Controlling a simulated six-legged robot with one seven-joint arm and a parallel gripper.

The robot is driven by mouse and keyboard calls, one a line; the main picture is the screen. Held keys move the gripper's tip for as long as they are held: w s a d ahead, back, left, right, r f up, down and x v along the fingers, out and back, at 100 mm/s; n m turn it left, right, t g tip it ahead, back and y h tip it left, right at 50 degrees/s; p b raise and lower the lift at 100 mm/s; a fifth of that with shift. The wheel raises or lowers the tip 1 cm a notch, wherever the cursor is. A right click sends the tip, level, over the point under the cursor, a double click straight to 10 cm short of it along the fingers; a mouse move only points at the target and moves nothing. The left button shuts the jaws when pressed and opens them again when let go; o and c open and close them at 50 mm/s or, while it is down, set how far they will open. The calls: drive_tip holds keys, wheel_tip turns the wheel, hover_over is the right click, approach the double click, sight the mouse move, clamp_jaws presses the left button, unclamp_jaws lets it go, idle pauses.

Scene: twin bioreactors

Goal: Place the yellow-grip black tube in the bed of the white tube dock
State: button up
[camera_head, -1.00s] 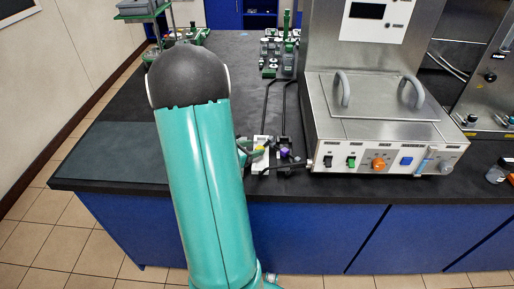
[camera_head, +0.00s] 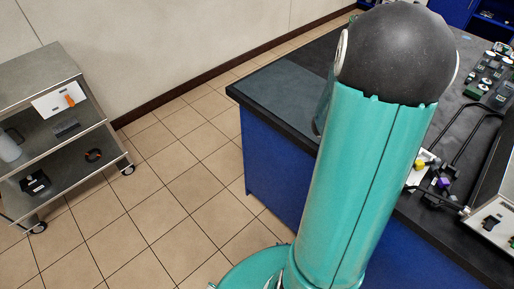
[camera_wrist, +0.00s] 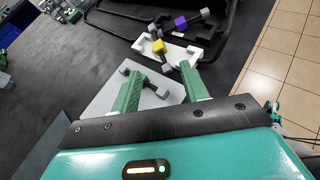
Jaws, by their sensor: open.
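In the wrist view my gripper (camera_wrist: 162,72) is open, its two green fingers apart and nothing clamped between them. Just beyond the fingertips is the yellow grip (camera_wrist: 158,46) of the black tube, over or against the white dock (camera_wrist: 179,52). I cannot tell whether it is seated in the bed. In the head view the yellow grip (camera_head: 420,163) and the white dock (camera_head: 413,178) show just right of my arm, which hides my gripper and part of the dock there.
A purple grip (camera_wrist: 181,23) lies beyond the yellow one, near black tubing loops. A pale plate (camera_wrist: 105,104) with a dark bar lies under my fingers. A steel unit (camera_head: 492,226) stands at right on the black bench. A cart (camera_head: 50,130) stands left; floor between is clear.

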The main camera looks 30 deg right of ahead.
drive_tip(key=w+a+r+m+t+y, duration=0.3)
drive_tip(key=a+r+t, duration=0.1)
drive_tip(key=a, duration=1)
drive_tip(key=w+a+r+m+t+y, duration=0.3)
drive_tip(key=a+r+t+y, duration=0.1)
drive_tip(key=a, duration=0.9)
drive_tip(key=w+a+r+m+t+y, duration=0.3)
drive_tip(key=a+r, duration=0.3)
drive_tip(key=a, duration=0.8)
drive_tip(key=shift+w+a+r+m+t+y, duration=0.2)
drive_tip(key=shift+a+m+t+y, duration=0.1)
drive_tip(key=shift+m+t+y, duration=0.3)
drive_tip(key=shift+c, duration=1)
